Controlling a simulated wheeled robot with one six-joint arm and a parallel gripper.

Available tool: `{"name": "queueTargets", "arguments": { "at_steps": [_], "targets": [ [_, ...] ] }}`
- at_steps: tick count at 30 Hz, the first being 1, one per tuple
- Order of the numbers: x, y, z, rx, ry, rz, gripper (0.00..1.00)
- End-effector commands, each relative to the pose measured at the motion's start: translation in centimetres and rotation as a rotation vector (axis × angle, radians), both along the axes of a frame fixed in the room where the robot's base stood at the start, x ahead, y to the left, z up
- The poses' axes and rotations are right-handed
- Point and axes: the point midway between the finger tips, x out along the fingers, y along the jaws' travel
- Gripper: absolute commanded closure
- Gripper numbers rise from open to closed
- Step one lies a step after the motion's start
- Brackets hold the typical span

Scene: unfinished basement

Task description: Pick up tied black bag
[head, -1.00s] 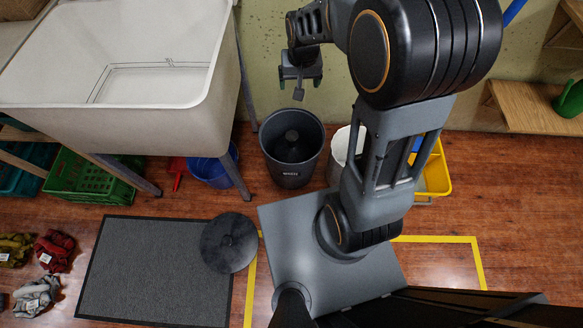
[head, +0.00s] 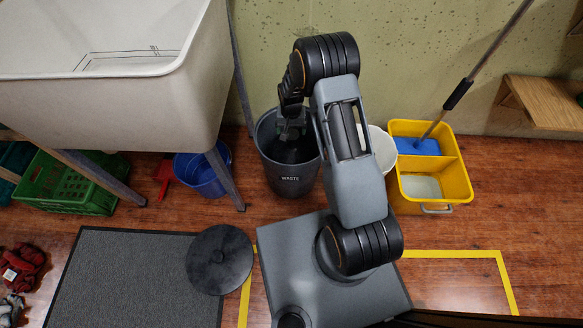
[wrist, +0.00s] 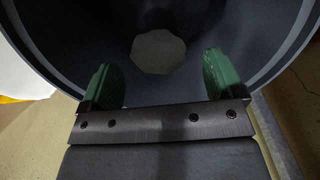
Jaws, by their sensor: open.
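The black bag (head: 287,154) sits inside the dark grey bin marked WASTE (head: 292,182); only part of it shows behind my gripper. My gripper (head: 292,126) points down at the bin's mouth, over the bag. In the wrist view my gripper (wrist: 161,78) is open, with its two green fingers apart inside the bin's rim (wrist: 292,52). Nothing is held.
A white bucket (head: 382,150) and a yellow mop bucket (head: 465,180) stand right of the bin. A sink (head: 110,110), a blue bucket (head: 203,178) and a green crate (head: 70,185) are left. A round dark lid (head: 219,260) lies on the floor by a grey mat (head: 125,280).

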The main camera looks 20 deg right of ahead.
Motion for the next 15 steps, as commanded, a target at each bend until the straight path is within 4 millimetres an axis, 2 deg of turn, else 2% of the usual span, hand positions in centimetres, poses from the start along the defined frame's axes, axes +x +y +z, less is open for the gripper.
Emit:
{"name": "queueTargets", "arguments": {
  "at_steps": [3, 11, 15],
  "targets": [
    [0.0, 0.0, -1.3, 0.0, -0.001, 0.0, 0.13],
    [0.0, 0.0, -2.2, 0.0, -0.001, 0.001, 0.13],
    [0.0, -0.2, -3.9, 0.0, 0.001, 0.0, 0.13]
  ]
}}
